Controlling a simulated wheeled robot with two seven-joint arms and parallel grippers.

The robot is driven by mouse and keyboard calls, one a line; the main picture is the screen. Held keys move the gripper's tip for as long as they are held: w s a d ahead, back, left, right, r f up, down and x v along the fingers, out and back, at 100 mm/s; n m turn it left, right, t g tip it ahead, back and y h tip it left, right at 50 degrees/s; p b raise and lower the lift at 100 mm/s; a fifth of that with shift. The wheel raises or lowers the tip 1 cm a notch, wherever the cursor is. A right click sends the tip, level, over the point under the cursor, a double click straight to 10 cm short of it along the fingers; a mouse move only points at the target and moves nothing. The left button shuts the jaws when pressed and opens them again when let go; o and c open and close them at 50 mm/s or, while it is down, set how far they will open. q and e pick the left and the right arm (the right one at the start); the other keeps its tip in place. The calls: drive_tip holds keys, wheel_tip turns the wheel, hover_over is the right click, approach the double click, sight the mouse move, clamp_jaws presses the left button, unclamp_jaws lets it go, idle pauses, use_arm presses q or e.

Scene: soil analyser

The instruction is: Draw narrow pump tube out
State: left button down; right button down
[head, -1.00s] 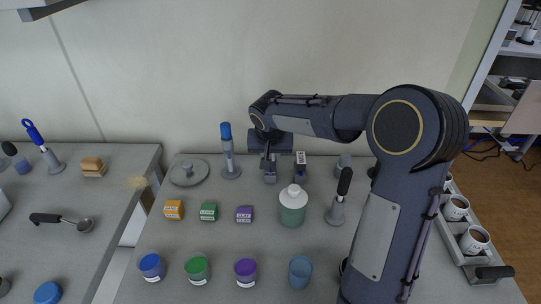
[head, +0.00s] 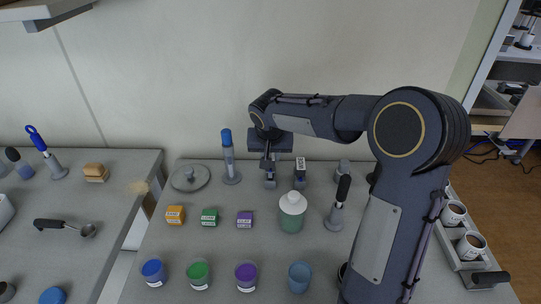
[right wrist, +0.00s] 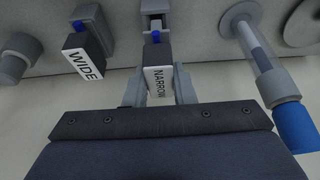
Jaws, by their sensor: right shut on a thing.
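The narrow pump tube (right wrist: 158,82) has a dark block with a white NARROW label and a blue end. My right gripper (right wrist: 160,88) is shut on its block, one finger on each side, in the right wrist view. The blue end points to a grey holder (right wrist: 155,18); I cannot tell whether it is still inside. In the head view my right gripper (head: 269,160) is above this holder (head: 270,182), and the tube is mostly hidden. The wide pump tube (right wrist: 85,60) stands in its own holder beside it, also in the head view (head: 300,169). My left gripper is not in view.
A blue-capped tube in a stand (head: 229,155) is close left of the right gripper. A green bottle (head: 292,212) and a black-handled tool (head: 340,200) stand in front. Coloured blocks and jars fill the bench front. A mug rack (head: 464,262) is at right.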

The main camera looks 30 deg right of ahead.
drive_tip(key=shift+r+p, duration=1.25)
drive_tip(key=shift+r, duration=0.6)
